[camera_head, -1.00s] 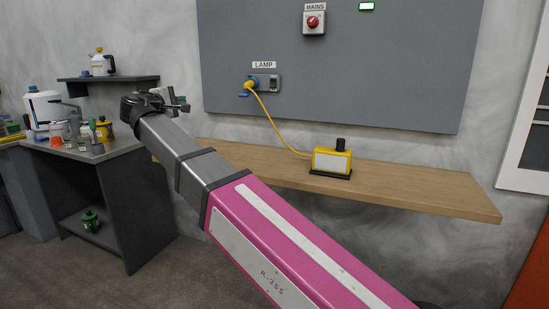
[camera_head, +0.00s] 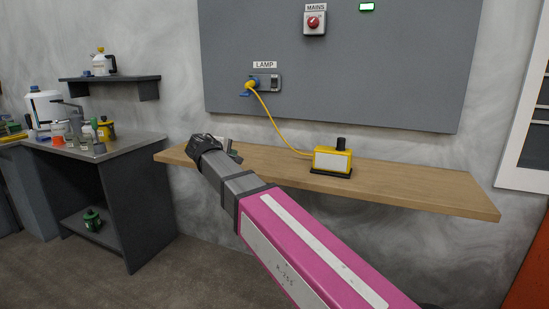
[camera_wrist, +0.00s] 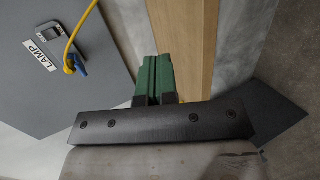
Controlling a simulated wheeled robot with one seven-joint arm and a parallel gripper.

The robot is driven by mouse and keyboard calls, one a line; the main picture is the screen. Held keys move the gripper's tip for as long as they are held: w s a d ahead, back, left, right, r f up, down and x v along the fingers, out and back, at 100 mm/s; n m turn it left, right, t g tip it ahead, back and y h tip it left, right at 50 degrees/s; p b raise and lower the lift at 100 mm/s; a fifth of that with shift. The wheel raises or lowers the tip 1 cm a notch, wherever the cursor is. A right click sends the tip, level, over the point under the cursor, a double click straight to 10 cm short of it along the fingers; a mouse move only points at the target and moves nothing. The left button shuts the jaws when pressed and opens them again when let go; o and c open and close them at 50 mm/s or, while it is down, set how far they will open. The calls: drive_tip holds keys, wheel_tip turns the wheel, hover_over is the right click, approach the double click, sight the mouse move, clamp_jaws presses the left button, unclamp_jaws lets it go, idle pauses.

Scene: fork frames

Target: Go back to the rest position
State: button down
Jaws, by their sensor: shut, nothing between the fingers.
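My gripper (camera_head: 231,152) is at the end of my pink and grey arm, in front of the left part of the wooden shelf (camera_head: 430,192) in the head view. In the wrist view its green fingers (camera_wrist: 154,78) are together with nothing between them. The fingers point toward the shelf edge (camera_wrist: 183,40) in that view; I cannot tell the exact gap. Part of the gripper is hidden behind my wrist in the head view.
A yellow box (camera_head: 332,160) stands on the shelf, its yellow cable (camera_head: 272,122) running to the LAMP socket (camera_head: 267,83) on the grey panel (camera_head: 380,70). A bench (camera_head: 120,146) with bottles and jars stands at left. Open floor lies between bench and arm.

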drive_tip(key=s+d+f+m+g+y, duration=0.25)
drive_tip(key=d+f+m+g, duration=0.35)
drive_tip(key=d+f, duration=1.65)
drive_tip(key=s+d+f+m+g+y, duration=0.2)
drive_tip(key=s+d+f, duration=0.4)
drive_tip(key=f, duration=0.3)
drive_tip(key=s+d+f+m+g+y, duration=0.2)
drive_tip(key=s+d+f+m+g, duration=0.1)
drive_tip(key=s+d+f, duration=0.3)
drive_tip(key=s+f+m, duration=0.1)
drive_tip(key=s+f, duration=0.1)
drive_tip(key=s, duration=0.1)
drive_tip(key=shift+d+f+g, duration=0.3)
drive_tip(key=shift+d+f, duration=0.05)
